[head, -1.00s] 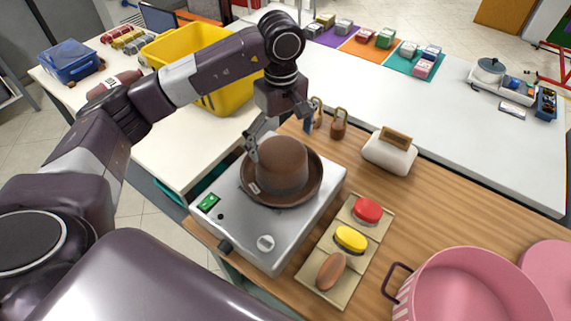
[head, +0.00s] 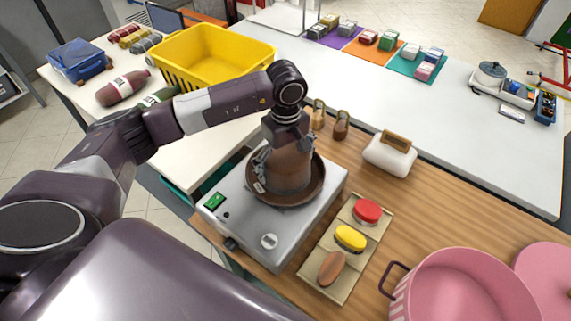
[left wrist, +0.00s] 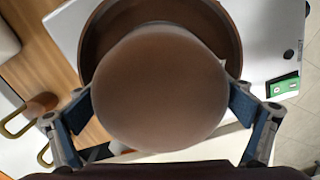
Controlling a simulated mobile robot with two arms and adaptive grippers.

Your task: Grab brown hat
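The brown hat (head: 287,178) sits brim down on a grey metal device (head: 237,222) with a green display. It fills the middle of the left wrist view, its round crown (left wrist: 160,88) toward the camera. My left gripper (head: 284,168) is directly over the hat, pointing down. In the left wrist view my left gripper (left wrist: 160,105) is open, with one finger on each side of the crown. Whether the fingers touch the crown is unclear. The lower fingers are partly hidden in the head view. My right gripper is not in view.
Brushes on a board (head: 345,285) lie right of the device, with a pink pot (head: 465,290) beyond. A white box-like item (head: 389,156) and padlock-shaped weights (head: 341,125) stand behind. A yellow basket (head: 210,72) stands on the white table at back left.

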